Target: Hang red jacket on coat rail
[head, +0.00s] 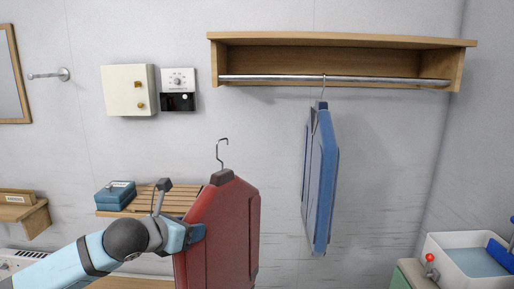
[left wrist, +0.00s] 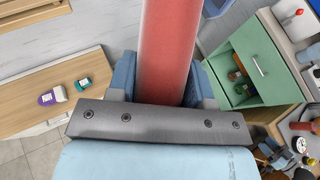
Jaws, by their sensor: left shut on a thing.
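The red jacket (head: 222,232) is a stiff, flat shape with a metal hook (head: 222,150) standing up from its top. My left gripper (head: 198,233) is shut on the jacket's left edge and holds it upright. In the left wrist view the red jacket (left wrist: 167,50) runs between the two blue fingers. The hook is apart from the coat rail (head: 290,78), lower and to the left of it. The rail is a metal bar under a wooden shelf (head: 340,40). My right gripper is not seen in the head view.
A blue jacket (head: 321,180) hangs from the rail near its middle, with free rail on both sides. A slatted wooden shelf (head: 160,197) with a blue box (head: 115,194) is behind my left arm. A white basin (head: 470,262) stands at the lower right.

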